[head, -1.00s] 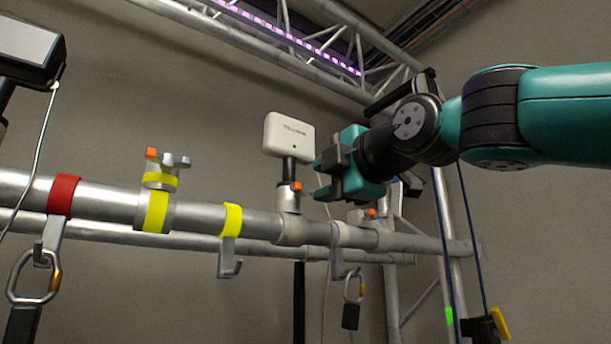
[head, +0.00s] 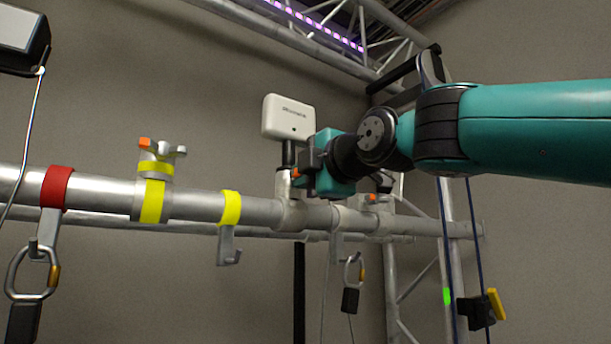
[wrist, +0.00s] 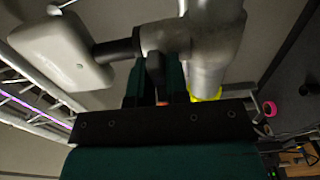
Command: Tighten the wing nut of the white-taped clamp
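My gripper (head: 302,170) is at the clamp (head: 289,210) that carries a white box on a black stem. An orange tip (head: 296,173) shows beside the fingers. In the wrist view my teal fingers (wrist: 155,82) stand apart, with a dark piece between them and a bit of orange low in the gap. I cannot tell whether they touch the wing nut, which is mostly hidden. That clamp (wrist: 168,38) looks pale grey; white tape on it is not clear. Another orange-tipped clamp (head: 378,218) stands further right.
A yellow-taped clamp (head: 153,200) with a wing nut sits left on the pipe (head: 105,196). Hooks with red (head: 56,187), yellow (head: 230,207) and pale bands hang from it. The white box (head: 289,117) stands close left of my gripper. Cables (head: 478,260) hang at right.

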